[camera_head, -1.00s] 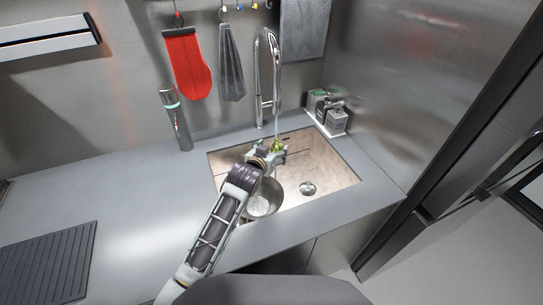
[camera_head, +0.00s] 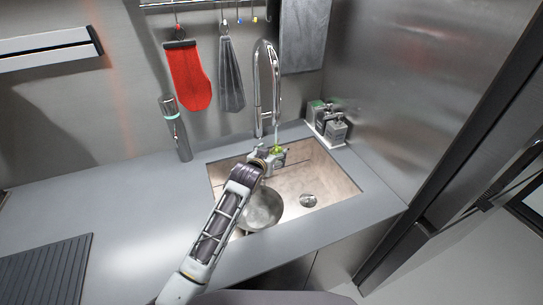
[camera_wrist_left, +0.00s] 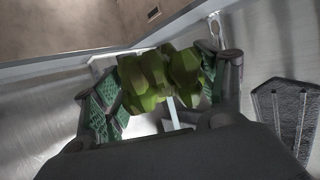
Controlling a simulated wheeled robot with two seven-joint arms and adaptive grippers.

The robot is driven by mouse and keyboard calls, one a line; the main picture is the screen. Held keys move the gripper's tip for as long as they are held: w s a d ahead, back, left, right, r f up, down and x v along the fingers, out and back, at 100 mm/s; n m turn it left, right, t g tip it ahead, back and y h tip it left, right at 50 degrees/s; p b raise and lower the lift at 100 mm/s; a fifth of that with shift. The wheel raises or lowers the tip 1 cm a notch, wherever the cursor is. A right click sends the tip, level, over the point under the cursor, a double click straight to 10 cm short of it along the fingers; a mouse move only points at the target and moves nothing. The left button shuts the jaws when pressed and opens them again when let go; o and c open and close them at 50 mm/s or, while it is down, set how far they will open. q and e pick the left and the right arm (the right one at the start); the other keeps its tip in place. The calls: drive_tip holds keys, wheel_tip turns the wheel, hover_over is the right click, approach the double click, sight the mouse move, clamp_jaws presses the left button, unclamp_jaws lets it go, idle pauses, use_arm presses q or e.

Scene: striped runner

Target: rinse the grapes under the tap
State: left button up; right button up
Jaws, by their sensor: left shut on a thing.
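Green grapes (camera_wrist_left: 165,78) fill the space between the two fingers of my left gripper (camera_wrist_left: 160,88) in the left wrist view. In the head view the left gripper (camera_head: 266,158) is over the sink, below the tap's spout, and a bit of the green grapes (camera_head: 278,149) shows past it. The gripper is shut on them. The chrome tap (camera_head: 266,85) arches over the sink (camera_head: 335,185). A thin pale stream runs from the spout down to the grapes. My right gripper is out of view.
A metal bowl (camera_head: 262,209) sits in the sink under my left arm, partly hidden. Soap dispensers (camera_head: 334,130) stand at the back right corner. A grey bottle (camera_head: 177,130) stands left of the tap. A red mitt (camera_head: 188,75) hangs behind. The left counter is mostly clear.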

use_arm(q)
drive_tip(key=shift+d, duration=0.65)
idle(0.7)
drive_tip(key=shift+a+p, duration=0.65)
drive_tip(key=shift+p, duration=0.15)
drive_tip(key=shift+s, duration=0.1)
idle(0.8)
drive_tip(key=shift+s+r+p, duration=0.1)
drive_tip(key=shift+s+p, duration=1.55)
drive_tip(key=shift+s, duration=0.75)
drive_tip(key=shift+s+p, duration=0.75)
drive_tip(key=shift+s, duration=0.7)
drive_tip(key=shift+s, duration=0.1)
drive_tip(key=s+r+p, duration=0.1)
drive_tip(key=s+r, duration=0.3)
drive_tip(key=shift+s, duration=0.4)
